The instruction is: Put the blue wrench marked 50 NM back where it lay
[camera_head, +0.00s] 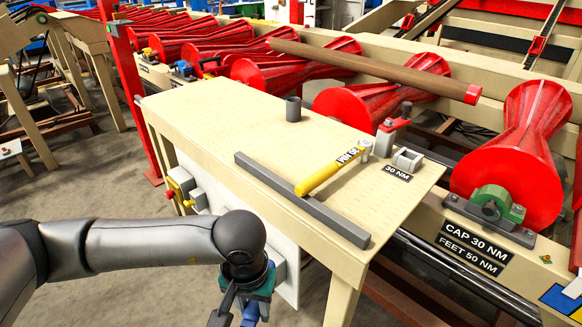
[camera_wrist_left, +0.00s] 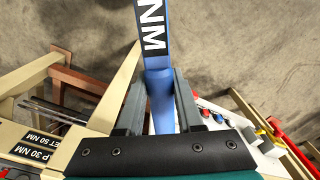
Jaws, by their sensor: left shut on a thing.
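My left gripper (camera_head: 238,312) is at the bottom of the head view, in front of the bench and below its top. In the left wrist view its two fingers (camera_wrist_left: 158,95) are shut on a blue wrench (camera_wrist_left: 155,60). The wrench has a black label with white letters; only "NM" is readable there. In the head view a small part of the blue wrench (camera_head: 250,314) shows at the bottom edge; the rest is out of frame. My right gripper is not in view.
A long grey bar (camera_head: 290,192) lies along the bench's front edge. A grey cup (camera_head: 293,109), a grey block (camera_head: 407,159) and a "30 NM" plate (camera_head: 397,172) are on the bench. A sign (camera_head: 474,246) reads "CAP 30 NM, FEET 50 NM". Red rollers (camera_head: 375,100) stand behind.

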